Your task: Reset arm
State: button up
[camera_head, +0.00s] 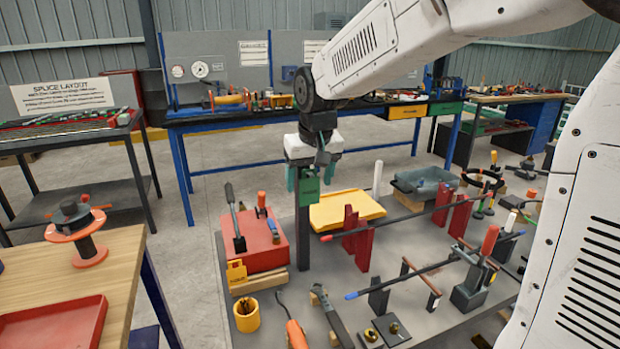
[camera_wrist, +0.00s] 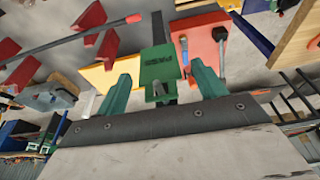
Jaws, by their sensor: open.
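My gripper (camera_head: 310,175) hangs from my white arm near the centre of the head view, with its teal fingers pointing down and apart. In the wrist view the two green fingers (camera_wrist: 165,88) are spread with nothing clamped between them. A green tag (camera_head: 308,191) on a dark upright post (camera_head: 302,238) is close to the fingers in the head view. The tag also shows between and beyond the fingertips in the wrist view (camera_wrist: 158,66). I cannot tell whether they touch.
A grey worktable (camera_head: 420,315) holds a red box (camera_head: 262,240), a yellow tray (camera_head: 345,208), red stands (camera_head: 350,238) with rods, and several hand tools. A wooden table (camera_head: 115,262) with a red tray (camera_head: 55,325) is at left. Blue-legged benches stand behind. Open floor (camera_head: 195,270) lies between.

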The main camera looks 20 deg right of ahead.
jog(key=v, duration=0.8)
jog(key=s+d+f, duration=0.1)
jog(key=s+f, duration=0.2)
jog(key=s, duration=0.6)
jog(key=s+d+f+g, duration=0.1)
jog(key=s+f, duration=0.1)
jog(key=s, duration=0.8)
jog(key=s+d+f, duration=0.1)
jog(key=s+f, duration=0.2)
jog(key=s, duration=0.7)
jog(key=shift+f+g, duration=0.35)
jog(key=shift+g, duration=0.05)
jog(key=shift+s+d, duration=0.1)
jog(key=shift+s, duration=0.05)
